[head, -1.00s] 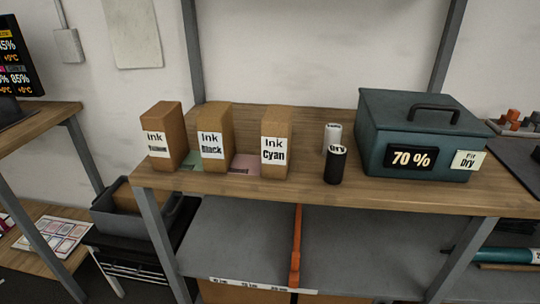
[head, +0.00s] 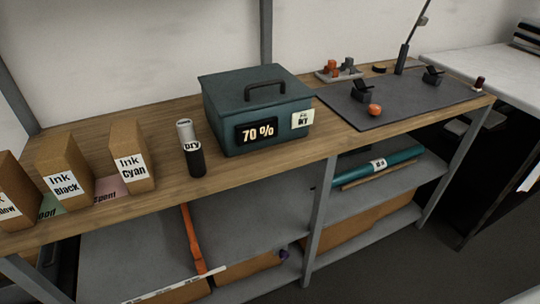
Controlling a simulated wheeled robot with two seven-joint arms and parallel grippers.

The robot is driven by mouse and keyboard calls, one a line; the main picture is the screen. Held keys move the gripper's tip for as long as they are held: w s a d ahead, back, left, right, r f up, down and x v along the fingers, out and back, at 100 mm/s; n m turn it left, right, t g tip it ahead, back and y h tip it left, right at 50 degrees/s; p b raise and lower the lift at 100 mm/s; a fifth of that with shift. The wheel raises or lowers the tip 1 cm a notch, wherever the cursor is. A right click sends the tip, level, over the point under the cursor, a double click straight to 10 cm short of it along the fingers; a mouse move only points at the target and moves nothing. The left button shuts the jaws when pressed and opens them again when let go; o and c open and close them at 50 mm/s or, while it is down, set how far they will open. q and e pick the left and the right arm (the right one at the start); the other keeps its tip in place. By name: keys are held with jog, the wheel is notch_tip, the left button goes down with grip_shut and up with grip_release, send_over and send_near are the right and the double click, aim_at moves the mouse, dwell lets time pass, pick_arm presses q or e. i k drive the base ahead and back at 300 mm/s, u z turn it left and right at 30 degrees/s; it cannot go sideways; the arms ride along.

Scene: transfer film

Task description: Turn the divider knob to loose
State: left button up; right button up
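An upright orange divider strip (head: 192,240) stands on the grey shelf under the wooden bench top. A small dark purple knob-like piece (head: 283,254) shows low down, to the right of the divider. I cannot tell whether it is the divider knob, and no loose or tight marking is readable. A round orange piece (head: 375,110) lies on the dark mat on the bench top. Neither of my grippers is in view.
On the wooden bench top (head: 180,206) stand ink boxes (head: 130,158), a white and a black canister (head: 195,160) and a teal case (head: 258,110) reading 70 %. The dark mat (head: 400,112) holds small black fixtures. A teal roll (head: 378,165) lies on the shelf below.

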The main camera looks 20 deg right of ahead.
aim_at(282, 254)
jog(key=z, duration=1.45)
jog(key=k, duration=1.2)
jog(key=u, duration=0.45)
